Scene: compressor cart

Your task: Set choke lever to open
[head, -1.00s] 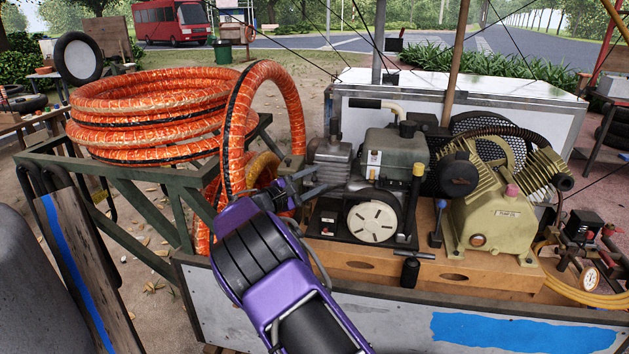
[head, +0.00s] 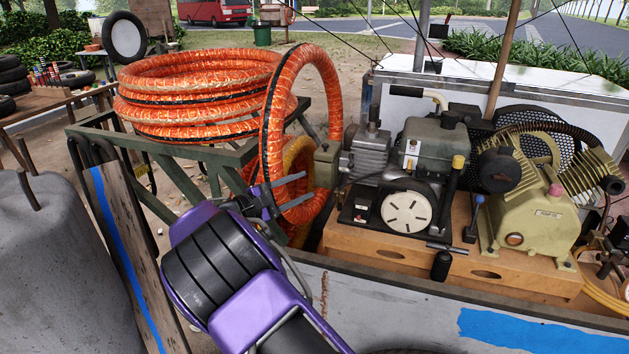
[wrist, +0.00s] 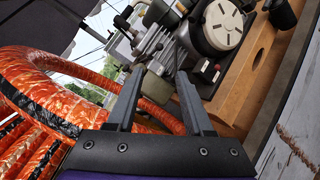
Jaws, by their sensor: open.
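The engine (head: 432,150) stands on the cart, with a white round recoil cover (head: 407,211) on its front. A small panel with a white label (head: 411,148) is on its upper front; I cannot tell for sure which part is the choke lever. My gripper (head: 307,189) is open and empty, left of the engine, overlapping the orange hose loop in the head view. In the wrist view the fingers (wrist: 160,75) are apart, with the engine (wrist: 205,40) beyond and to the right.
Coiled orange hose (head: 195,90) lies on a green stand at the left, with one loop (head: 325,95) hanging close to my gripper. The tan compressor (head: 535,215) stands right of the engine. The cart's front panel (head: 400,308) runs along the near side.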

